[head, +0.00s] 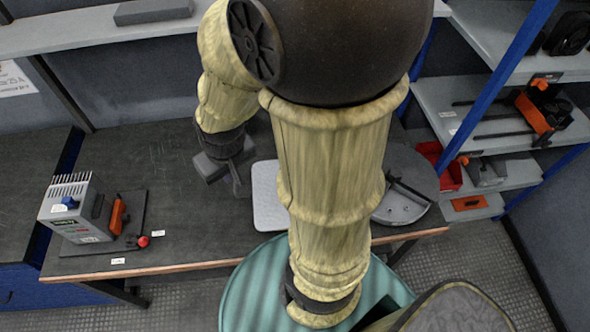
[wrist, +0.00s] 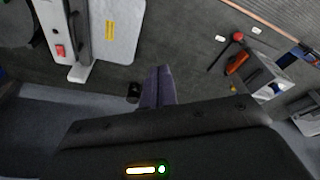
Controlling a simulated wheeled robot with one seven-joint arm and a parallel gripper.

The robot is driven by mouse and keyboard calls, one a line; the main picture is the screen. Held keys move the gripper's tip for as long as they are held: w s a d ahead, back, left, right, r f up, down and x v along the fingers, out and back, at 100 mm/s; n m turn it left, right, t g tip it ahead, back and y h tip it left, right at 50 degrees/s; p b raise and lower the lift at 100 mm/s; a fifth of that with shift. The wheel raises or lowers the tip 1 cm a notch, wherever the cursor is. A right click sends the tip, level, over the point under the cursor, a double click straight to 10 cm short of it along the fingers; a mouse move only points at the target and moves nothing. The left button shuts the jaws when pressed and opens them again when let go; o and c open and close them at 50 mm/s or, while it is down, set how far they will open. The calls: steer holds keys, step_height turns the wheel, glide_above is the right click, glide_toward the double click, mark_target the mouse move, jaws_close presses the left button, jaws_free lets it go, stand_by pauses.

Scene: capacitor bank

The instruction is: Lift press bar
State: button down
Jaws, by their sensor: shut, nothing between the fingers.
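A grey finned unit (head: 78,210) stands on a dark base at the left of the bench. Beside it are an orange handle (head: 117,215) and a red ball knob (head: 143,241) on a short dark rod. In the wrist view the red knob (wrist: 238,37) and orange handle (wrist: 238,64) lie at upper right, apart from my gripper. I cannot tell which part is the press bar. My gripper (head: 236,183) hangs above the mid-bench, right of the unit. In the wrist view its fingers (wrist: 160,80) are together and empty.
A pale plate (head: 267,198) lies right of my gripper, partly behind my arm. A grey rounded fixture (head: 405,200) stands further right. The wrist view shows a white panel with a yellow label (wrist: 118,28). Shelves hold tools and a red bin (head: 440,165). Bench between unit and gripper is clear.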

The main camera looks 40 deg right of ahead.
steer(key=w+d+f+n+g+h+b, duration=0.4)
steer(key=d+f, duration=0.3)
steer(key=f, duration=0.2)
steer(key=w+d+f+n+g+h+b, duration=0.4)
steer(key=d+f+n+h, duration=0.2)
steer(key=f, duration=0.4)
steer(key=shift+d+f+n+g, duration=0.3)
steer(key=shift+d+n+g, duration=0.1)
steer(key=shift+d+n, duration=0.45)
steer(key=x, duration=0.9)
steer(key=shift+w+p, duration=0.1)
steer(key=shift+p, duration=0.3)
steer(key=shift+d+f, duration=0.25)
steer(key=shift+d, duration=0.15)
steer(key=shift+s+d+r, duration=0.1)
steer(key=shift+s, duration=0.1)
